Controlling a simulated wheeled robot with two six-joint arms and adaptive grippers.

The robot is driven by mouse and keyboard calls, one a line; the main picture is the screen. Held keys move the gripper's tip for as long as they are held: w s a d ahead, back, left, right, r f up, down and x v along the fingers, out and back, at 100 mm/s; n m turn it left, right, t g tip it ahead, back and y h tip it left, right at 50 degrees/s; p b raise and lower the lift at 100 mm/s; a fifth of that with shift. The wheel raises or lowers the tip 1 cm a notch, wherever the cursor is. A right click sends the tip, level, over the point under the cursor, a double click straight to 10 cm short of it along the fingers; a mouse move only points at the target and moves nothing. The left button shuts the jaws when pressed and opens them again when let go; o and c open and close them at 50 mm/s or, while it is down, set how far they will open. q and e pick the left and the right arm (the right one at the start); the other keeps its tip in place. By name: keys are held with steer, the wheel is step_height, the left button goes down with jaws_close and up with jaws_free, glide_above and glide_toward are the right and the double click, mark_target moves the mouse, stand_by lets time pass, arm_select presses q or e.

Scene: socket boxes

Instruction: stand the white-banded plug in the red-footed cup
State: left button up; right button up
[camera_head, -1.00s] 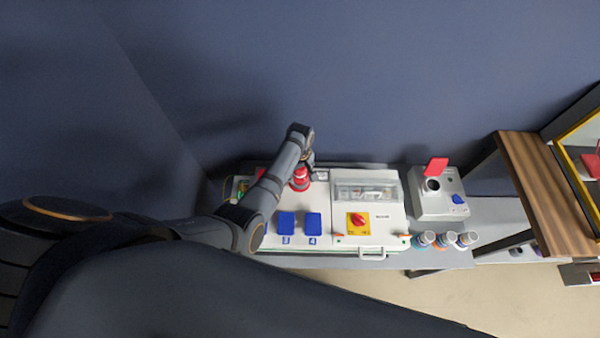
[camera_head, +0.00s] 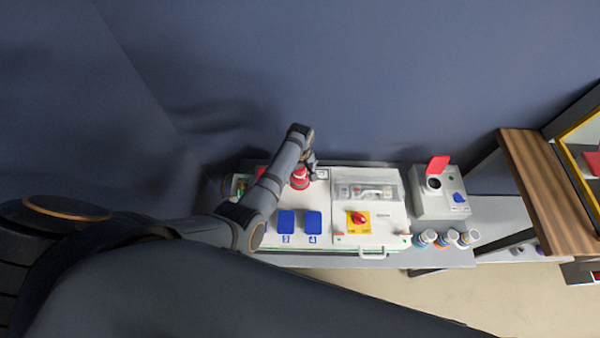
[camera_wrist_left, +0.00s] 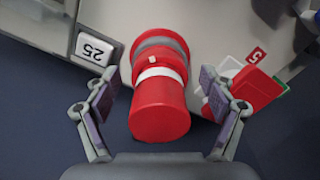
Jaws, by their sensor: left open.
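The red plug with a white band (camera_wrist_left: 160,105) sits in a red round socket on the white socket box. It also shows in the head view (camera_head: 300,177). My left gripper (camera_wrist_left: 159,82) is open, with one finger on each side of the plug and gaps visible between. In the head view my left gripper (camera_head: 309,164) is at the plug, partly hidden by its arm. Several small white cups (camera_head: 446,241) with coloured parts stand right of the box; their foot colours are too small to tell, so I cannot pick out the red-footed one. My right gripper is not in view.
The white socket box (camera_head: 385,230) has blue covers (camera_head: 313,223), a clear window and a red-on-yellow rotary switch (camera_head: 358,218). A grey box with a raised red lid (camera_head: 437,165) stands to its right. A wooden shelf (camera_head: 550,190) is further right. A wall is behind.

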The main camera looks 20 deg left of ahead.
arm_select(q)
step_height(320, 180, up, 8)
steer(key=shift+f, duration=0.25)
step_height(320, 180, up, 7)
steer(key=p, duration=0.8)
